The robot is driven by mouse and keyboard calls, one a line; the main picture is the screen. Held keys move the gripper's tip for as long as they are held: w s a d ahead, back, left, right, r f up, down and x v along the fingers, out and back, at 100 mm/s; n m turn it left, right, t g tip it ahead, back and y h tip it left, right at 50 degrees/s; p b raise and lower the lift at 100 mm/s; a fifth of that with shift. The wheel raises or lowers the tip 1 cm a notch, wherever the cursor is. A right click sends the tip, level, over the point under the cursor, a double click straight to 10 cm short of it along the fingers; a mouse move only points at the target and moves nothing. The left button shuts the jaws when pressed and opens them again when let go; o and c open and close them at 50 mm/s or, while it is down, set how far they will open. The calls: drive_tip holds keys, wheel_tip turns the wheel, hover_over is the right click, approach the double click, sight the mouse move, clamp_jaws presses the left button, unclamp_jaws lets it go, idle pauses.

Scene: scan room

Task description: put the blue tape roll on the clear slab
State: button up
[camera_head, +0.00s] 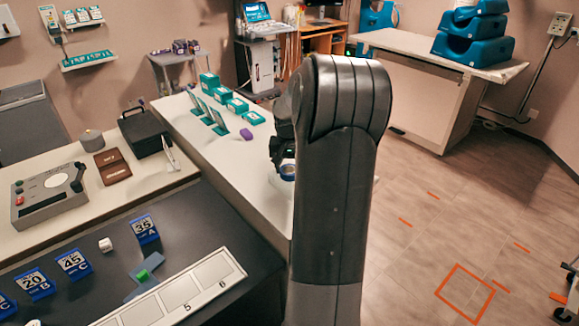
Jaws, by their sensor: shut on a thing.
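My gripper (283,157) shows in part at the left edge of my dark grey arm, over the right side of the long white counter (225,165). It is shut on the blue tape roll (287,177), a small blue ring at its lower end. The arm hides part of the gripper and the counter behind it. I cannot tell whether the roll touches anything below. I cannot make out the clear slab; it may be behind my arm.
A purple block (246,134), several teal boxes (237,105) and upright teal-framed panels stand on the counter left of my gripper. A dark table (215,225) with blue number stands and a white numbered strip (180,292) is nearer. Floor at right is open.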

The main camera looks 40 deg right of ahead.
sight(289, 173)
drive_tip(key=o, duration=1)
drive_tip(key=shift+f, duration=0.1)
wheel_tip(289, 173, up, 12)
drive_tip(key=s+a, duration=0.1)
drive_tip(key=s+a+r+n, duration=0.1)
drive_tip(key=a+r+n, duration=0.15)
drive_tip(key=a, duration=0.65)
drive_tip(key=s+a+r+n+t, duration=0.2)
drive_tip(key=s+a, duration=0.4)
drive_tip(key=a, duration=0.3)
drive_tip(key=s+a+r+n+t, duration=0.1)
drive_tip(key=s+a+n, duration=0.1)
drive_tip(key=s+a, duration=0.6)
drive_tip(key=s+a+f, duration=0.1)
drive_tip(key=s+a, duration=0.1)
drive_tip(key=s+a+f+n+t, duration=0.1)
drive_tip(key=s+a, duration=0.1)
drive_tip(key=a, duration=0.1)
drive_tip(key=s+a+f+n+y, duration=0.1)
drive_tip(key=s+a, duration=0.1)
drive_tip(key=a, duration=0.1)
drive_tip(key=shift+s+f+n, duration=0.2)
drive_tip(key=shift+n, duration=0.05)
